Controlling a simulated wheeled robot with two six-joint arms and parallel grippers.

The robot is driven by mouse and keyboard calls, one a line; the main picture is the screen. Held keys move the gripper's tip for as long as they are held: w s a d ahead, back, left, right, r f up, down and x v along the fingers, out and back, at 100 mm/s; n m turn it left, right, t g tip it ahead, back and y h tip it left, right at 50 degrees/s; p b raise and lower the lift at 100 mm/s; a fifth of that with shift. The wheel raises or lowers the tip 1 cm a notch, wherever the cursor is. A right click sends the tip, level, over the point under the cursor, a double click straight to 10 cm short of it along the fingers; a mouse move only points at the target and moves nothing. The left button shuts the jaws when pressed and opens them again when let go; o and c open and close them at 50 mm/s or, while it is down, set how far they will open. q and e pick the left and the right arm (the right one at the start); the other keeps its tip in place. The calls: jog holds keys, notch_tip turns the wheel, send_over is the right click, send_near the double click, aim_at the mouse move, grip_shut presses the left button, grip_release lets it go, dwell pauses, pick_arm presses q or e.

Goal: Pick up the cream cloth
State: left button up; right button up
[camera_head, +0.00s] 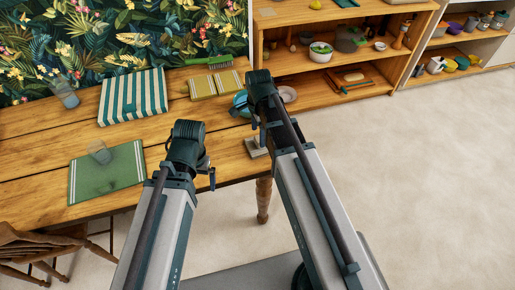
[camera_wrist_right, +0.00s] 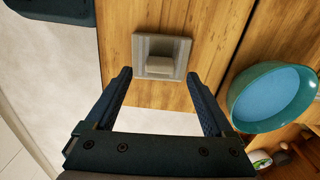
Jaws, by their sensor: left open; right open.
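No cloth that is plainly cream shows. A folded mustard-yellow cloth with pale stripes (camera_head: 216,84) lies near the table's back edge. A folded green-and-cream striped cloth (camera_head: 133,96) lies left of it. My right gripper (camera_wrist_right: 158,73) is open and empty, its fingers pointing at a small grey square piece with a block on it (camera_wrist_right: 160,57), near the table edge. That piece also shows in the head view (camera_head: 256,147). My left gripper (camera_head: 208,172) is open, in front of the table; its fingertips are partly hidden by its own body.
A green placemat (camera_head: 106,173) with a clear glass (camera_head: 99,152) lies at the left. A glass jar (camera_head: 65,92) and green-bristled brush (camera_head: 209,61) stand near the wall. A teal bowl (camera_wrist_right: 272,97) is right of my right gripper. Open wooden shelves (camera_head: 330,62) stand behind; the floor at right is clear.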

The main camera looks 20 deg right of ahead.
aim_at(257, 139)
notch_tip(257, 139, down, 4)
jog(key=b, duration=0.2)
jog(key=shift+a+r+b, duration=0.15)
jog(key=shift+b, duration=0.25)
jog(key=shift+r, duration=0.1)
grip_shut()
